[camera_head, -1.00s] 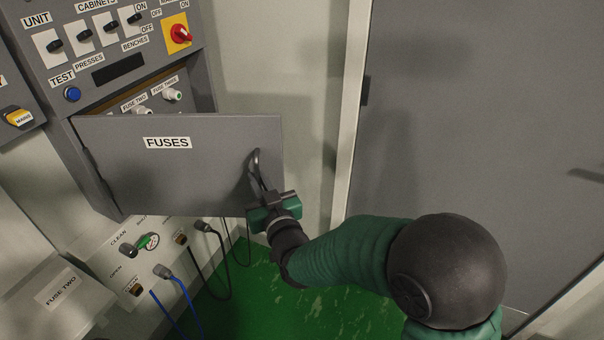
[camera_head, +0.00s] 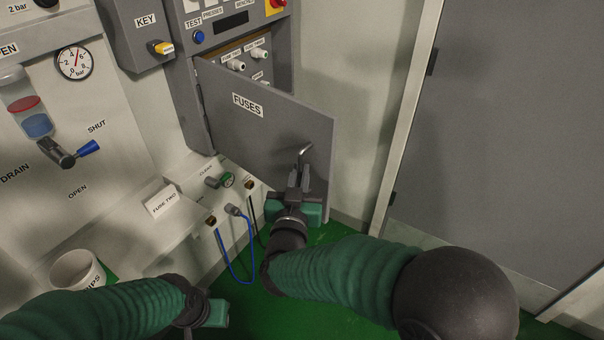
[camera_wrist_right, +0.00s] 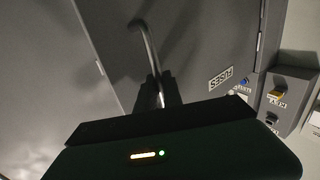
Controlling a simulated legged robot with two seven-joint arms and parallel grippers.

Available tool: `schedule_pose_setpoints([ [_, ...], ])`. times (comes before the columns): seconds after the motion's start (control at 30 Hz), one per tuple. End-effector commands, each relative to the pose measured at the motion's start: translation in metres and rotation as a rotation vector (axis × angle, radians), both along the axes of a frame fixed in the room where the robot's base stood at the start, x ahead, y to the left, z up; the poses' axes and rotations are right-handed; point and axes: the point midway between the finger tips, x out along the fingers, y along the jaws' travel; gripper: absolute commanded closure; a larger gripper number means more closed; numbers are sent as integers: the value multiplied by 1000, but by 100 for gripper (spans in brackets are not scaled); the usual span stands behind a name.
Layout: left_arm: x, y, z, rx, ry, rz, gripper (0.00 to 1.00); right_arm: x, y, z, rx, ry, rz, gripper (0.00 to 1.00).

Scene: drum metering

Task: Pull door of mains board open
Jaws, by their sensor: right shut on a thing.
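The mains board (camera_head: 183,92) is a grey cabinet on the wall. Its grey door, labelled FUSES (camera_head: 262,128), stands partly open, swung out on its left edge, and white fuse holders (camera_head: 237,64) show behind it. A bent metal handle (camera_head: 305,152) sits near the door's right edge. My right gripper (camera_head: 298,183) is shut on this handle. In the right wrist view the handle (camera_wrist_right: 148,45) runs down between the dark fingers. My left gripper (camera_head: 215,313) is at the bottom left, away from the board; its fingertips cannot be made out.
A KEY box (camera_head: 140,35) adjoins the board on the left. A gauge (camera_head: 74,62) and drain valve (camera_head: 68,152) are further left. A ledge below carries a FUSE TWO box (camera_head: 162,201) and a blue cable (camera_head: 235,278). A white tub (camera_head: 78,270) stands lower left. Green floor is open below.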

Motion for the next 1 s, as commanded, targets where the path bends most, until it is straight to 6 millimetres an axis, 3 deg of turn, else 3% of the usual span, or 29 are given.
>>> schedule_pose_setpoints([
  [0.33, 0, 0, 0, 0, 0, 0, 64, 0, 4, 3, -1, -7, 2, 100],
  [0.37, 0, 0, 0, 0, 0, 0, 64, 0, 4, 3, -1, -7, 3, 87],
  [0.43, 0, 0, 0, 0, 0, 0, 64, 0, 4, 3, -1, -7, 2, 80],
  [1.0, 0, 0, 0, 0, 0, 0, 64, 0, 2, 2, -1, -4, 2, 80],
])
